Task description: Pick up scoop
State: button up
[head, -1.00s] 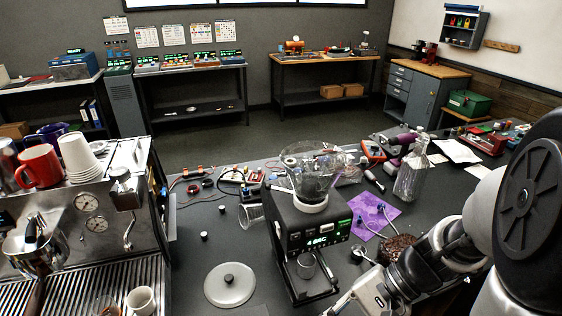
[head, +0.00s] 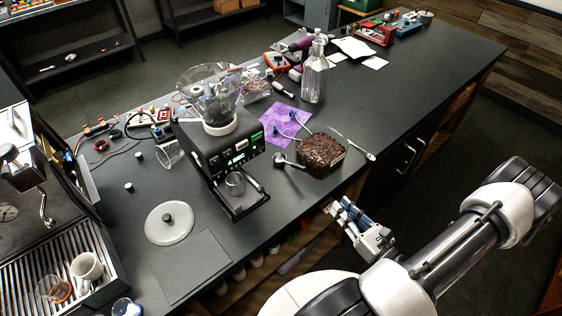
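A small scoop (head: 280,158) with a round metal bowl and a dark handle lies on the dark worktop. Its handle points right, toward a block-shaped pack of dark coffee beans (head: 322,153), and its end is close to the pack. My gripper (head: 338,205) is off the front edge of the worktop, below and right of the scoop and apart from it. Its fingers look spread, with nothing seen between them.
A black grinder (head: 221,158) with a clear hopper stands left of the scoop. A round lid (head: 169,224) sits front left.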

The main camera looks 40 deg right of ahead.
jog(key=b, duration=0.1)
send_near(291, 164)
jog(key=w+r, duration=0.1)
jog(key=w+d+r, duration=0.1)
jog(key=w, duration=0.1)
dwell(0.3)
grip_shut()
dwell(0.4)
